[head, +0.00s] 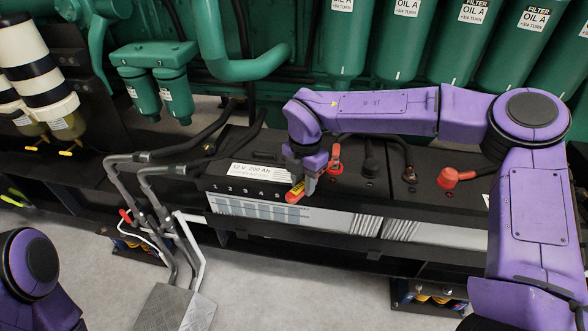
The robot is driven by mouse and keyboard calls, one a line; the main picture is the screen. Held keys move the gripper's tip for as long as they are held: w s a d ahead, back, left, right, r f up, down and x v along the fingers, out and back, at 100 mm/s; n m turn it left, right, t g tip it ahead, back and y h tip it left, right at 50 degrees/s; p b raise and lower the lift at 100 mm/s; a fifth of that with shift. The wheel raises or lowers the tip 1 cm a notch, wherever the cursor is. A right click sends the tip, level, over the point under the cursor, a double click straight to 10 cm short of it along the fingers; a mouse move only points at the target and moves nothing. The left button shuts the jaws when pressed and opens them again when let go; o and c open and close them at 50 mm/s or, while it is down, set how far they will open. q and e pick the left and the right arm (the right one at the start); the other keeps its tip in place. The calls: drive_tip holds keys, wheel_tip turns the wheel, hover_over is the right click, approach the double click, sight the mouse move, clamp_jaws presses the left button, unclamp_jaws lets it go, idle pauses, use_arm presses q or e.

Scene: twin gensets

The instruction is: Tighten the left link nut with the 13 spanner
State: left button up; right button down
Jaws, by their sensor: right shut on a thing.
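My right gripper (303,178) is over the front edge of the left battery (228,184), pointing down. It is shut on a small red and yellow thing (295,192), which sticks out below the fingers toward the front. I cannot tell from this view whether it is the 13 spanner. A red terminal clamp (335,157) stands just right of the gripper, and a dark terminal (371,167) is farther right. A black link cable arcs to a terminal on the right battery (409,175). The link nut itself is too small to make out. My left gripper is out of view.
A red terminal cover (450,178) sits on the right battery. Green filters (405,40) hang behind my right arm. Grey pipes (160,200) and a metal plate (176,308) stand at the left. The grey floor (300,290) in front is clear.

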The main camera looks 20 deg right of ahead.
use_arm(q)
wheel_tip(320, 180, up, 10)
drive_tip(key=p, duration=0.9)
use_arm(e)
drive_tip(key=s+d+n, duration=0.6)
drive_tip(key=d+n, duration=0.1)
drive_tip(key=shift+s+n, duration=0.25)
drive_tip(key=shift+n, duration=0.15)
drive_tip(key=shift+a, duration=0.1)
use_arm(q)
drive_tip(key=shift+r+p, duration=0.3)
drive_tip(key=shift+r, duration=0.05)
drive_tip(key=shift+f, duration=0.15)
use_arm(e)
drive_tip(key=shift+f, duration=0.15)
drive_tip(key=shift+f+b, duration=0.55)
drive_tip(key=shift+f, duration=0.05)
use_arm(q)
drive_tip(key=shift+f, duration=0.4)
